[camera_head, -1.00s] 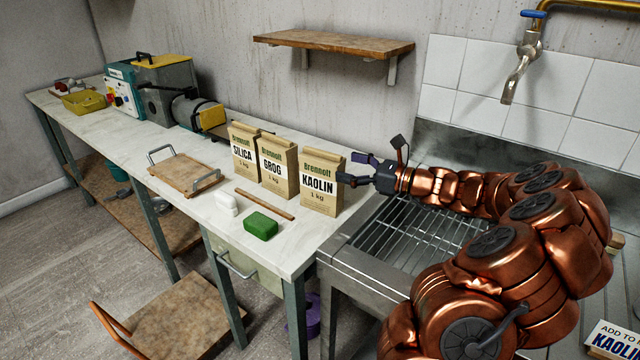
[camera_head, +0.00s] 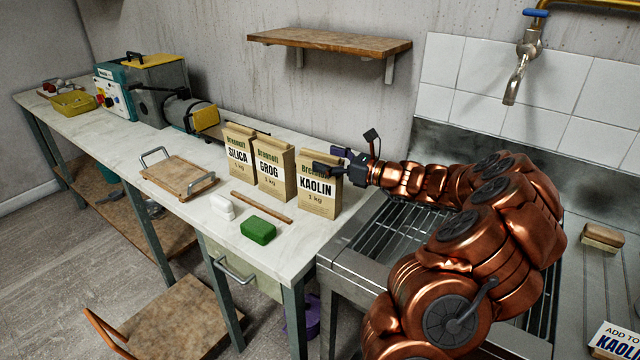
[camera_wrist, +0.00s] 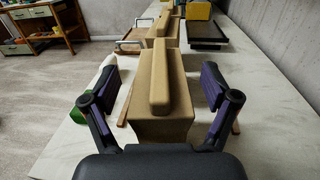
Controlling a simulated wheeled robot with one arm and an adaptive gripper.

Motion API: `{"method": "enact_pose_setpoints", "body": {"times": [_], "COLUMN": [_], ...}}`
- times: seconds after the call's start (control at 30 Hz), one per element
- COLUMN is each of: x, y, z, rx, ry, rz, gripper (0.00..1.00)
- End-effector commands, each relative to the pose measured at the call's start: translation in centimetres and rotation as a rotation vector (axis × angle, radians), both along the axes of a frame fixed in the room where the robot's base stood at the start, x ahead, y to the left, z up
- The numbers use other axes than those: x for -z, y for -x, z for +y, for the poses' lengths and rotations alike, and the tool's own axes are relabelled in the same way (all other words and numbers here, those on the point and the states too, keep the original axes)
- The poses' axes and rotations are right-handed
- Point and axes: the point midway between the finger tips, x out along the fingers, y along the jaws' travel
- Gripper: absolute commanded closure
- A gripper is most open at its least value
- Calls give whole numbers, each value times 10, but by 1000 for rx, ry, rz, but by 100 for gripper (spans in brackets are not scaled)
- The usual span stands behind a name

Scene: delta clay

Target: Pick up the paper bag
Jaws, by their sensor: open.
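Three tan paper bags stand upright in a row on the white counter: SILICA (camera_head: 238,152), GROG (camera_head: 273,170) and KAOLIN (camera_head: 317,192). A card (camera_head: 613,341) at the lower right reads "ADD TO" and "KAOLIN", partly cut off. My gripper (camera_head: 335,162) is open at the top of the KAOLIN bag, with one finger in front of its upper label. In the wrist view, the nearest bag (camera_wrist: 160,95), with its folded top, lies between the two spread fingers, with a gap on each side. The other bags line up behind it.
A green block (camera_head: 258,230), a white block (camera_head: 222,207) and a wooden stick (camera_head: 262,206) lie in front of the bags. A wooden board with handles (camera_head: 178,176) is farther left.

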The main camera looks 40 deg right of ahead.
Motion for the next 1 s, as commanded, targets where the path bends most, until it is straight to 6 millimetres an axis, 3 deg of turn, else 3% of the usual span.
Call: {"method": "enact_pose_setpoints", "body": {"times": [0.4,1.0], "x": [0,0], "y": [-10,-9], "z": [4,4], "rx": [2,2], "ry": [0,0], "rz": [-1,-1], "gripper": [16,78]}}
